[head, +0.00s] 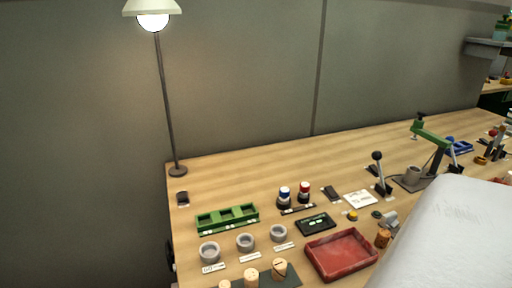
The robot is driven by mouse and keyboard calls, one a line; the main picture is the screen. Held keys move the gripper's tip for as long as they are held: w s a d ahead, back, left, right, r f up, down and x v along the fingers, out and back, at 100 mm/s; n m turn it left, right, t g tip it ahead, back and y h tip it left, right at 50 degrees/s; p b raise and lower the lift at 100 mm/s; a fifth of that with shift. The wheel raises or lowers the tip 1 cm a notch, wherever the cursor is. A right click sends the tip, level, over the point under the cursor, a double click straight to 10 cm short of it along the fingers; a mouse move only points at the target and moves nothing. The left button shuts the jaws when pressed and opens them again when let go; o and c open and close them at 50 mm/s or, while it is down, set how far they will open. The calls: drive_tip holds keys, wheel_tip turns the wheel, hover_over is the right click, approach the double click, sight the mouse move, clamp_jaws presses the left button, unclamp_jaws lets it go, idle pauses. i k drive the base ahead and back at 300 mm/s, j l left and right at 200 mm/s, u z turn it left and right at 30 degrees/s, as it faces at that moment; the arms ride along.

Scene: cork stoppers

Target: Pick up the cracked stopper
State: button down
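Several cork stoppers stand at the front of the wooden bench in the head view. One stopper (279,268) stands on a dark mat (293,280) and seems to have a dark line across it, perhaps a crack. A second stopper (251,278) is just left of it, and a third stopper (225,285) is cut off by the bottom edge. A darker orange-brown stopper-like piece (382,238) stands right of the red tray. They are too small to tell surely which is cracked. My gripper is not in view.
A red tray (318,245), three grey round cups (245,242) with labels, a green divided tray (213,223) and a black panel (316,224) stand near the stoppers. A lamp (165,100) rises at back left. A green-armed press (432,140) stands right. A large white shape, probably my arm, covers the lower right.

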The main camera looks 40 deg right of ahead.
sight(279, 270)
drive_tip(key=k+z, duration=0.15)
drive_tip(key=z, duration=0.25)
drive_tip(key=k+l+z, duration=0.15)
drive_tip(key=z, duration=0.3)
